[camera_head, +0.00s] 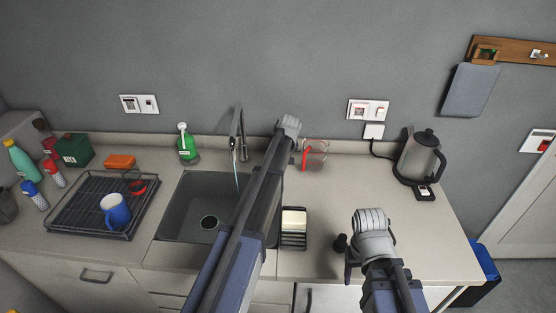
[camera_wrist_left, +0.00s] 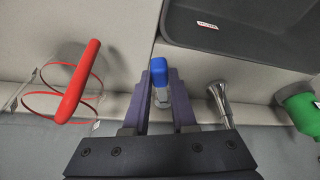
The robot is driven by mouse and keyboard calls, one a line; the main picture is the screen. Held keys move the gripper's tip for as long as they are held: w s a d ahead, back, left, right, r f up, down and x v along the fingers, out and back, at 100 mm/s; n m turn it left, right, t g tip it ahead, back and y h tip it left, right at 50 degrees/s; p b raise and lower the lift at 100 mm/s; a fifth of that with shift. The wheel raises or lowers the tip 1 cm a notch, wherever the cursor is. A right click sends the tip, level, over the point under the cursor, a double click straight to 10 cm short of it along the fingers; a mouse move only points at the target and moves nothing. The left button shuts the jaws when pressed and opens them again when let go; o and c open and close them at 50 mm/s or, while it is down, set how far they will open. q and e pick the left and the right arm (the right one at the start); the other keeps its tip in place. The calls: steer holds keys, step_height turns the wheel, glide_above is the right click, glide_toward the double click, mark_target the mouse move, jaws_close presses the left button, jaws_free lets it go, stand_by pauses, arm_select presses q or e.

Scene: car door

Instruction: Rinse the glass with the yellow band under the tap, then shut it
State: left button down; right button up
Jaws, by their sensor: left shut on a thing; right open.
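The tap (camera_head: 238,135) stands behind the sink (camera_head: 172,225), and a thin pale stream seems to fall from it. Its metal spout also shows in the left wrist view (camera_wrist_left: 221,102). My left arm reaches across the sink's right side; its gripper (camera_wrist_left: 160,82) is shut on a blue-tipped lever (camera_wrist_left: 160,70) beside the spout. My right gripper (camera_head: 352,257) is open, low over the front right counter, with nothing seen in it. No glass with a yellow band can be made out; my left arm hides part of the sink.
A clear item with red bands (camera_head: 313,153) is on the back counter, right of my left arm. A green soap bottle (camera_head: 187,146) stands left of the tap. A dish rack (camera_head: 75,215) holds a blue mug (camera_head: 115,212). A kettle (camera_head: 418,160) stands right; counter between is mostly clear.

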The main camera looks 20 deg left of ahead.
arm_select(q)
steer(key=shift+w+d+n, duration=0.25)
steer(key=shift+d+n, duration=0.1)
steer(key=shift+n, duration=0.25)
steer(key=c, duration=0.7)
jaws_free()
steer(key=shift+y, duration=0.3)
steer(key=shift+r, duration=0.1)
steer(key=p+v, duration=0.7)
steer(key=shift+s+d+r, duration=0.1)
steer(key=shift+r, duration=0.2)
